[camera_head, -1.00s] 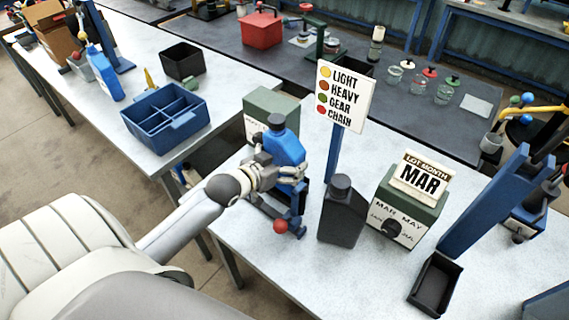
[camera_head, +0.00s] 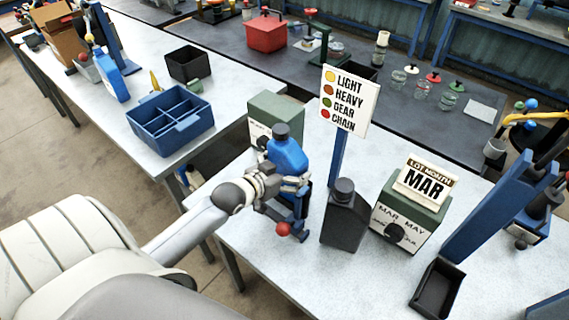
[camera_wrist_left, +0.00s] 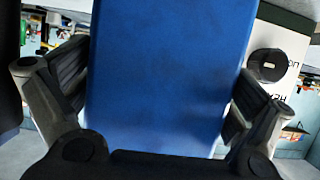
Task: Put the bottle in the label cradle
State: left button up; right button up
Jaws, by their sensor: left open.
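A blue bottle with a dark cap (camera_head: 287,157) stands upright on the near table, at a dark blue stand with a red ball knob (camera_head: 283,229). This stand may be the label cradle; the bottle hides much of it. My left gripper (camera_head: 292,183) is at the bottle's near side. In the left wrist view the blue bottle (camera_wrist_left: 165,75) fills the space between the two open fingers, with a finger on each side. Whether the pads touch it cannot be told. My right gripper is not in view.
A dark grey bottle (camera_head: 344,222) stands just right of the stand. A sign on a blue post (camera_head: 338,160), a green MAR box (camera_head: 412,212) and a black tray (camera_head: 437,287) are further right. A green box (camera_head: 272,108) is behind the blue bottle.

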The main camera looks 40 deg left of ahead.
pick_arm(q)
jog(key=d+b+v, duration=0.1)
jog(key=v, duration=1.1)
jog(key=shift+a+b, duration=0.4)
jog(key=shift+a, duration=0.05)
jog(key=shift+s, duration=0.1)
